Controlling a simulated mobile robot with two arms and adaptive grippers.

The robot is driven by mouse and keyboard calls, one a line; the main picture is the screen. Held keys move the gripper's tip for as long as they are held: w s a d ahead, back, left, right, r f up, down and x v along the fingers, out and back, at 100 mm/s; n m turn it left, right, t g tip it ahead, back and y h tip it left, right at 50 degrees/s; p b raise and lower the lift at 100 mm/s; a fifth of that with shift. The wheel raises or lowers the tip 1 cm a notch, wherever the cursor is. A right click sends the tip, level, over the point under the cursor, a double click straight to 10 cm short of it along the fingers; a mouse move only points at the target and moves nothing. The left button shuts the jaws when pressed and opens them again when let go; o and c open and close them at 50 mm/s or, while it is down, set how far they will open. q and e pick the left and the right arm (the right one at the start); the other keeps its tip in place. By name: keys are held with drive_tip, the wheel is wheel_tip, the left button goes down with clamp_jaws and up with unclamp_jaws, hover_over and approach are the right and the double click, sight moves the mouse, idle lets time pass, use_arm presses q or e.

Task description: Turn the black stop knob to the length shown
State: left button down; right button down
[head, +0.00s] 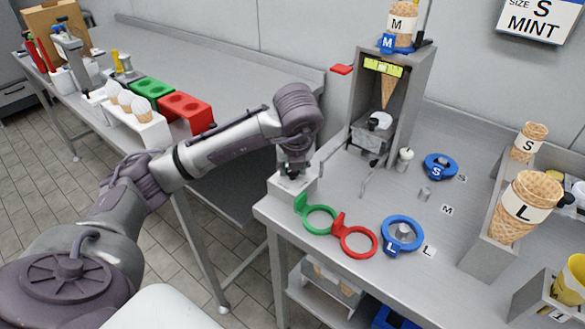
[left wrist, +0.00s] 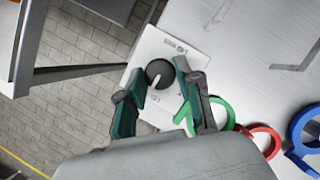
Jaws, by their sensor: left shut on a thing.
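The black stop knob (left wrist: 160,73) is round with a white pointer line and sits on a white plate (left wrist: 163,45). The plate has two printed mm labels, too small to read surely; the pointer line aims toward the lower edge in the left wrist view. My left gripper (left wrist: 158,88) has its dark green fingers on either side of the knob, shut on it. In the head view, my left gripper (head: 296,165) reaches down over the white block (head: 290,187) at the table's left corner, and hides most of the knob. My right gripper is not in view.
A green ring (head: 320,219), a red ring (head: 357,242) and a blue L ring (head: 403,234) lie beside the block. A grey machine (head: 424,75) holds a cone. A wall sign (head: 541,22) reads "SIZE S MINT". A cone rack (head: 487,255) stands right.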

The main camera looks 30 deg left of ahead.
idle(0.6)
use_arm(q)
drive_tip(key=c, duration=0.8)
unclamp_jaws()
drive_tip(key=shift+o, duration=0.2)
drive_tip(key=shift+r, duration=0.1)
drive_tip(key=v, duration=1.2)
drive_tip(key=shift+w, duration=0.15)
